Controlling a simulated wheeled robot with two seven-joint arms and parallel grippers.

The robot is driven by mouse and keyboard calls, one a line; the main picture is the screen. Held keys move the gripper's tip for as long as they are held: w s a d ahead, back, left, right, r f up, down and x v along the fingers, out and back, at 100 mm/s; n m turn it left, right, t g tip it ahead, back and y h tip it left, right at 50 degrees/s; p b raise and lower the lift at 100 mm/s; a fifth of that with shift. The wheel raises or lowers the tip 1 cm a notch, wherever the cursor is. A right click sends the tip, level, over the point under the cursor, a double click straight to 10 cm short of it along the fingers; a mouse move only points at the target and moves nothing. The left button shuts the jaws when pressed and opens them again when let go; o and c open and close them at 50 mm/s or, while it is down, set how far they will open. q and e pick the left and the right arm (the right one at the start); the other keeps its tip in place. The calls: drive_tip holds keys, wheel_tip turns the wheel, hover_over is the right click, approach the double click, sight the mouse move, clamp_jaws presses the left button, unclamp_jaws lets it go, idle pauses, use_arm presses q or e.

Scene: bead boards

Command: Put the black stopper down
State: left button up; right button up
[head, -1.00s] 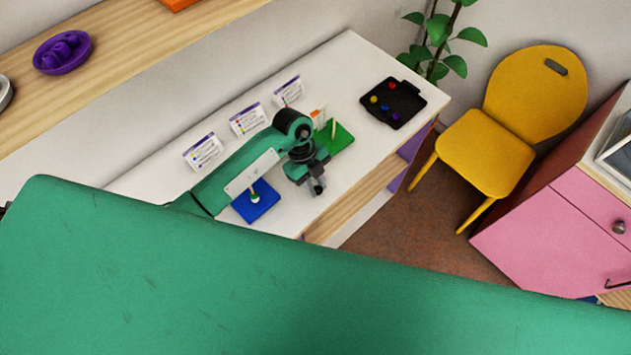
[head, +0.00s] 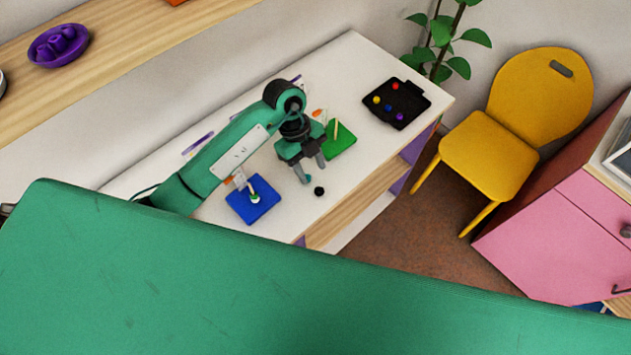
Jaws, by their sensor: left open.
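The black stopper (head: 319,191) stands or lies on the white table (head: 345,70), near its front edge. My left gripper (head: 315,173) is open and empty. Its fingers are just behind and above the stopper, apart from it in the picture. A blue board (head: 262,208) with a peg and a bead lies to the left, partly beside my left arm. A green board (head: 343,146) with an upright peg lies just behind and right of the gripper. My right gripper does not show.
A black tray (head: 413,87) with several coloured beads lies at the table's right end. A yellow chair (head: 488,155) and a pink cabinet (head: 545,240) stand to the right. A purple bowl (head: 77,52) sits on a wooden shelf at upper left. Table around the stopper is clear.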

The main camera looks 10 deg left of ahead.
use_arm(q)
drive_tip(key=shift+b+v, duration=0.6)
drive_tip(key=shift+v, duration=2.25)
